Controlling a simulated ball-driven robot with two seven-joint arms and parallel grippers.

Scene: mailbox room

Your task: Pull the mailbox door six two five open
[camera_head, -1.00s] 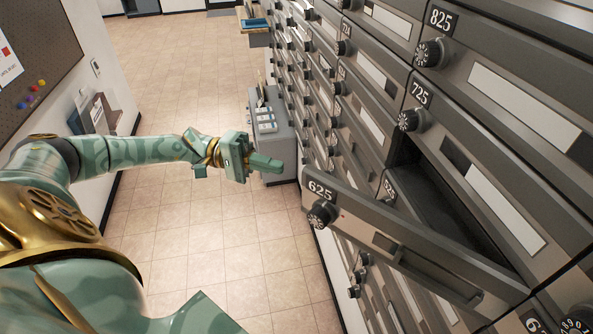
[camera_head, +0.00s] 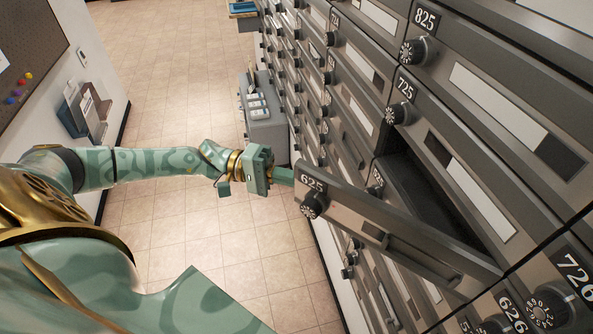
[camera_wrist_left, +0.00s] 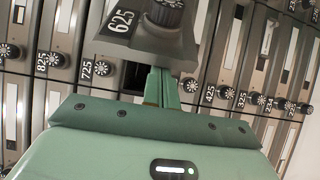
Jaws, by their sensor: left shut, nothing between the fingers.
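The mailbox door 625 (camera_head: 375,225) stands swung partly open from the grey wall of boxes, with its round dial (camera_head: 313,205) near the free edge. The dark opening of the box (camera_head: 415,195) shows behind it. My left gripper (camera_head: 285,176) is shut with nothing in it, its fingertips at the free edge of the door, partly hidden behind it. In the left wrist view the shut fingers (camera_wrist_left: 162,85) reach up beneath the door 625 (camera_wrist_left: 150,35), overlapping its edge; I cannot tell whether they touch. My right gripper is not in view.
Closed doors 725 (camera_head: 470,185) and 825 (camera_head: 500,105) are above the opening, and 626 (camera_head: 510,310) is at the lower right. A grey cabinet (camera_head: 265,130) stands beyond my gripper. The tiled floor (camera_head: 215,250) at left is clear.

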